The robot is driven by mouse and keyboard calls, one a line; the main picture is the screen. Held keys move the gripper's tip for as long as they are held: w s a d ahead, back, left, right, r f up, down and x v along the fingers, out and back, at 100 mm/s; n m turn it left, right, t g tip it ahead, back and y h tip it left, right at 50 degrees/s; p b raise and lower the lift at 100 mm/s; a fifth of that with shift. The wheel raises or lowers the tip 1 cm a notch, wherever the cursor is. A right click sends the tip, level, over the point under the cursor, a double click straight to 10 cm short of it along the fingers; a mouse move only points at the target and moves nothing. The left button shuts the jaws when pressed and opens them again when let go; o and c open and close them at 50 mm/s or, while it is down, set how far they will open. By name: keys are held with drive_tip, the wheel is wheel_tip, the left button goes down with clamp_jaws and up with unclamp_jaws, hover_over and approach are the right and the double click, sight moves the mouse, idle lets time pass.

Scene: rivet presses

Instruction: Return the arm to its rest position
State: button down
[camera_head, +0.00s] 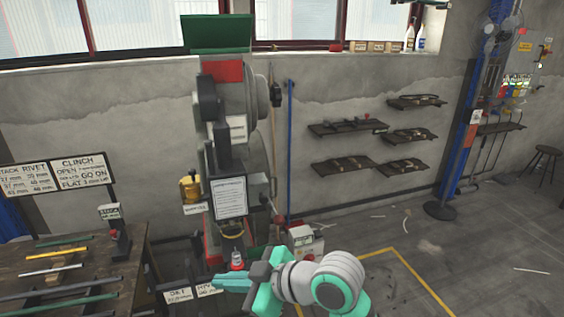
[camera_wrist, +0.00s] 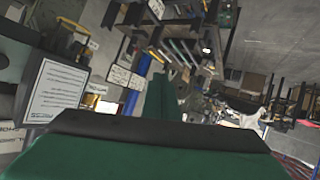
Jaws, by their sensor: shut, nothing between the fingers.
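My arm reaches in from the bottom of the head view, its white and teal links bent to the left. My gripper (camera_head: 222,282) points left, in front of the lower part of the rivet press (camera_head: 226,130). Its fingers are together and hold nothing. A small red and grey part (camera_head: 236,261) shows just behind the fingers; whether they touch it, I cannot tell. In the wrist view the green gripper (camera_wrist: 160,98) fills the lower middle, with its fingers close together. The press's white notice sheet (camera_wrist: 58,85) shows at the left there.
A workbench (camera_head: 70,275) with coloured rods stands at the left, beside signboards (camera_head: 55,176). A control box (camera_head: 303,242) stands just behind my arm. Wall shelves (camera_head: 345,127) and a blue post (camera_head: 465,130) are farther right. The floor at the right (camera_head: 480,260) is mostly clear.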

drive_tip(key=w+f+m+t+h, duration=0.25)
drive_tip(key=f+m+t, duration=0.55)
drive_tip(key=m+t, duration=0.45)
drive_tip(key=s+d+f+m+h, duration=0.4)
drive_tip(key=s+f+m+h, duration=0.4)
drive_tip(key=f, duration=0.4)
drive_tip(key=s+d+f+n, duration=0.1)
drive_tip(key=s+d, duration=0.1)
drive_tip(key=s, duration=0.7)
drive_tip(key=s+d+f+n+g+h, duration=0.1)
drive_tip(key=s+d+f+n, duration=0.1)
drive_tip(key=s, duration=0.6)
drive_tip(key=s+d+f+n+g, duration=0.1)
drive_tip(key=s+d, duration=0.3)
drive_tip(key=s, duration=0.5)
drive_tip(key=shift+s+f, duration=0.35)
drive_tip(key=shift+f, duration=0.3)
